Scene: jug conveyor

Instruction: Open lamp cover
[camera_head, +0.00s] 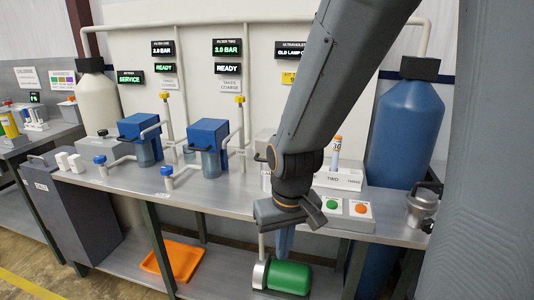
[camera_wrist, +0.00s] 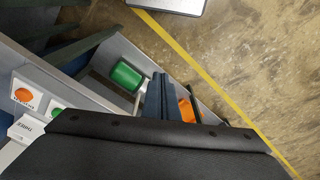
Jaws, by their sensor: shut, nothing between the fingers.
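My gripper (camera_head: 284,243) points down in front of the bench's front edge, above the lower shelf, and is shut and empty. In the wrist view its closed fingers (camera_wrist: 158,98) show beside a green cylinder (camera_wrist: 126,75). The ultraviolet sign (camera_head: 291,48), reading "OLD LAMP", is partly hidden by my arm. A grey housing (camera_head: 264,142) beneath it is mostly behind my arm; I cannot tell whether it bears the lamp cover. A metal canister (camera_head: 422,206) with a dark clamp or handle stands at the bench's right end. No lamp cover is clearly identifiable.
The bench (camera_head: 225,192) holds two blue filter housings (camera_head: 208,133), a white rack (camera_head: 340,178) with an upright tube, and a panel with green and orange buttons (camera_head: 346,207). The green cylinder (camera_head: 288,277) and an orange tray (camera_head: 173,261) lie on the lower shelf. A large blue tank (camera_head: 405,130) stands right.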

